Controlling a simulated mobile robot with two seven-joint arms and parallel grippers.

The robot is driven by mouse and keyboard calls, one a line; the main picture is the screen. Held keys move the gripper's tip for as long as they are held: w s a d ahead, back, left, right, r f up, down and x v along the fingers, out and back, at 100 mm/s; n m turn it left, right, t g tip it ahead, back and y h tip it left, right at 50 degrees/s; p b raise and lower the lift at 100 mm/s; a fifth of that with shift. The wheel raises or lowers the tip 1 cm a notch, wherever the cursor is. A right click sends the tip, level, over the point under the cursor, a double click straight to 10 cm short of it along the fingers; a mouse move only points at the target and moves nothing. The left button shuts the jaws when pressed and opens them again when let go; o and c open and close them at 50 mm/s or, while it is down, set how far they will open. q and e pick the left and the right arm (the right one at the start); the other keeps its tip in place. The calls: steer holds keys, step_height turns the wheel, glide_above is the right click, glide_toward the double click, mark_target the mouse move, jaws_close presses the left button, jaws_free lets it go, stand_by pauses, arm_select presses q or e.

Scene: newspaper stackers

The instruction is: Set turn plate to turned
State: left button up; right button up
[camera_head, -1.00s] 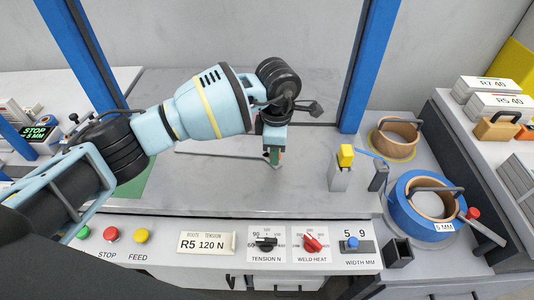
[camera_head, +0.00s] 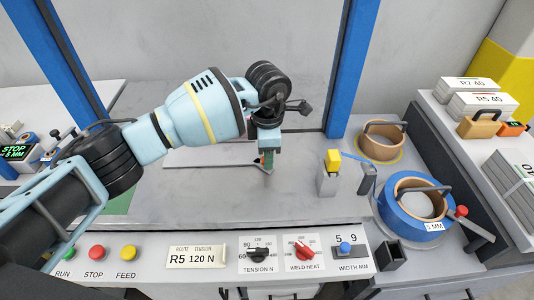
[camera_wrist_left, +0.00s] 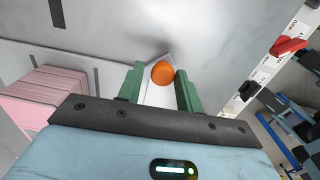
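My left gripper (camera_head: 268,168) reaches down over the middle of the grey machine table, fingers pointing at its top. In the left wrist view, its two green fingers (camera_wrist_left: 160,88) stand apart on either side of a round orange knob (camera_wrist_left: 163,72). A gap shows beside the left finger, and the knob lies close to the right finger; contact cannot be told. A pale plate (camera_wrist_left: 158,95) shows under the knob, probably the turn plate. In the head view, the gripper mostly hides the knob, and a flat light plate (camera_head: 208,153) lies behind my left arm. My right gripper is not in view.
A post with a yellow top (camera_head: 333,162) and a blue strap reel (camera_head: 412,205) stand to the right. Blue uprights (camera_head: 351,70) rise at the back. A control panel with dials (camera_head: 258,254) runs along the front. A pink stack (camera_wrist_left: 45,98) shows in the wrist view.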

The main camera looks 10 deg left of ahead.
arm_select(q)
steer(key=shift+o, duration=1.1)
steer(key=shift+r, duration=3.9)
steer(key=shift+f, duration=0.1)
